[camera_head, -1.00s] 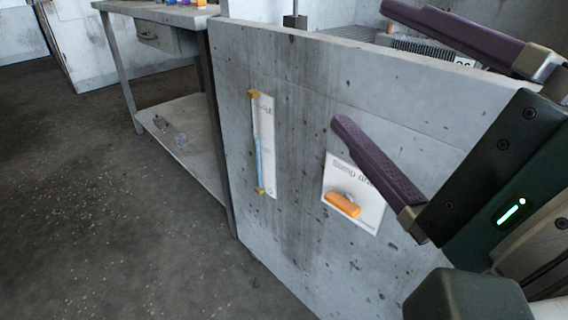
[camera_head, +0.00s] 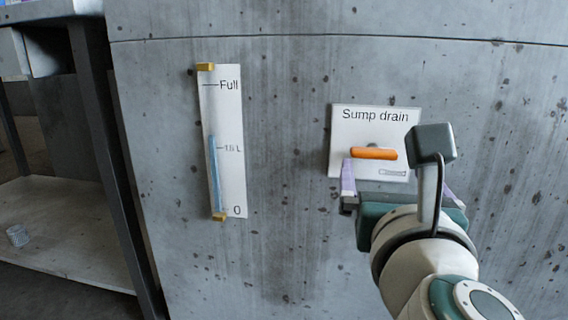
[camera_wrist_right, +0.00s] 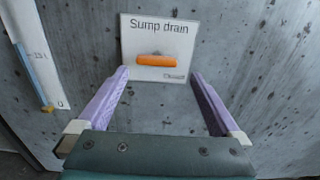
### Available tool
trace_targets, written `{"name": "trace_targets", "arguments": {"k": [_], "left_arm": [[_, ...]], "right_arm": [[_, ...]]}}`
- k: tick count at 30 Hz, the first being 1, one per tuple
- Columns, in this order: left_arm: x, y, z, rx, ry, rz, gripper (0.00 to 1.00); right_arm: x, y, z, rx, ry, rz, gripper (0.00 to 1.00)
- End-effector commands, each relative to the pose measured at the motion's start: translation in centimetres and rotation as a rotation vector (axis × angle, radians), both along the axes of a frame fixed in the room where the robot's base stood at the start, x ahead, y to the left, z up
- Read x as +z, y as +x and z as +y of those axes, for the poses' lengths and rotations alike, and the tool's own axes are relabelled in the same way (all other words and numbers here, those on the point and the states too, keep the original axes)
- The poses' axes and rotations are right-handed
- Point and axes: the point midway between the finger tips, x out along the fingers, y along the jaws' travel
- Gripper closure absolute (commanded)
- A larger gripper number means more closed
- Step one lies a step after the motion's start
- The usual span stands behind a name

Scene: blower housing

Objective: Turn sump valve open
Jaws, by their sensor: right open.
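The sump valve's orange handle (camera_head: 374,153) lies horizontal on a white plate (camera_head: 345,121) labelled "Sump drain", with a small "Closed" mark at its lower right. In the right wrist view the orange handle (camera_wrist_right: 156,60) shows ahead, between the lines of the two purple fingers. My right gripper (camera_head: 395,182) is open and empty, in front of and just below the handle; its right finger is partly hidden by my wrist. In the right wrist view the open jaws (camera_wrist_right: 160,85) stand apart from the handle, with wall visible between them. My left gripper is out of view.
A level gauge (camera_head: 226,150) on the concrete wall (camera_head: 285,220) shows blue up to about the 15 L mark, left of the plate. A metal bench (camera_head: 85,120) with a lower shelf stands at the far left. The wall around the plate is clear.

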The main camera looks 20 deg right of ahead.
Motion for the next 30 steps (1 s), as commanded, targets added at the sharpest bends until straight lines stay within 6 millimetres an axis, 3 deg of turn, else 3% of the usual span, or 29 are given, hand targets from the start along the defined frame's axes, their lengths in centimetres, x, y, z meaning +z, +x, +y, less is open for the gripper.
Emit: {"name": "trace_targets", "arguments": {"k": [3,9,20,30], "left_arm": [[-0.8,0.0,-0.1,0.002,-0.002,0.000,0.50],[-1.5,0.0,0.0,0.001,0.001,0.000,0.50],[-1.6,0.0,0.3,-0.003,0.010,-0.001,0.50],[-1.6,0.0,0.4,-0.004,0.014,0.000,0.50]], "right_arm": [[-0.1,2.1,-1.2,0.001,-0.003,-0.004,0.00],[-0.1,4.2,-2.5,0.002,-0.002,-0.002,0.00],[0.0,4.7,-2.9,0.002,-0.002,0.000,0.00],[0.0,4.7,-2.8,0.002,-0.002,0.000,0.38]]}}
